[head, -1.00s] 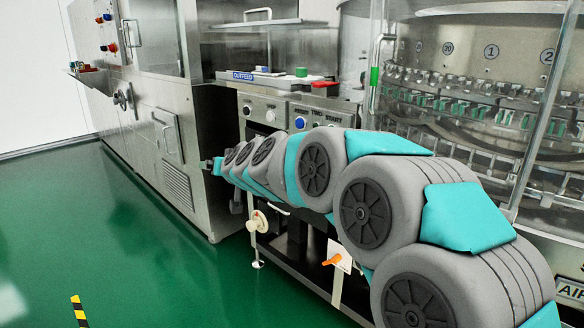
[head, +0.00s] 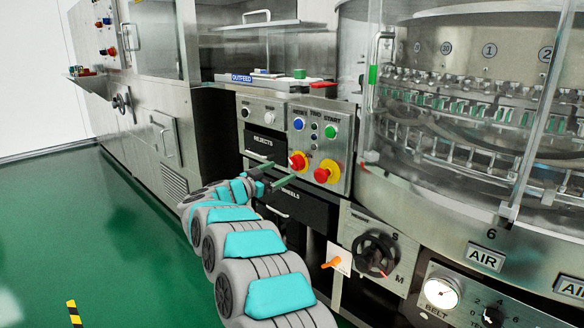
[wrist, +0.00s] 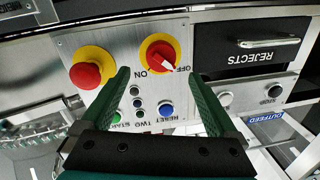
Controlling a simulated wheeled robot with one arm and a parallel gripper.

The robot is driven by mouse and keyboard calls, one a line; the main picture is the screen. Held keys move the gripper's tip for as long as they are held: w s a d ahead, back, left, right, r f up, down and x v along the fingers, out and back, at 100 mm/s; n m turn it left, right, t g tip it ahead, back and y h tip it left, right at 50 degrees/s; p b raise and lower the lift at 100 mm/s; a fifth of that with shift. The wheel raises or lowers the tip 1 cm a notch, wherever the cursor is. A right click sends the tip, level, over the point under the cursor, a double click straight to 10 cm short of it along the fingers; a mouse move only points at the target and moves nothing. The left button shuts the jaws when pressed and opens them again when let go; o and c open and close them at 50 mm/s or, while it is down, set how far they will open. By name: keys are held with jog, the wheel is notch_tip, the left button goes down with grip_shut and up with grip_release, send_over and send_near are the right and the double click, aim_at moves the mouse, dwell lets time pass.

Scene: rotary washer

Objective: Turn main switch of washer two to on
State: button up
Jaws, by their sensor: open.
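The main switch is a red rotary knob on a yellow disc (wrist: 160,54), with OFF and ON lettering beside it, upside down in the wrist view. A white mark on the knob slants toward OFF. The switch also shows in the head view (head: 298,161) on the steel panel marked TWO. My gripper (wrist: 160,76) is open and empty. Its two green fingers point at the panel, with the switch between their tips in the picture and apparently still apart from them. In the head view the gripper (head: 281,172) is just left of and below the switch.
A red mushroom button on yellow (wrist: 88,70) sits close beside the switch. Blue RESET (wrist: 166,108) and green START buttons are on the same panel. The REJECTS drawer (wrist: 252,48) has a protruding handle. A black S/M handwheel (head: 375,255) and orange lever (head: 333,262) are lower right.

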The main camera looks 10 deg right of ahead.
aim_at(293, 165)
jog(key=x, duration=0.7)
jog(key=shift+a, duration=0.1)
jog(key=c, duration=1.4)
jog(key=shift+o, duration=0.2)
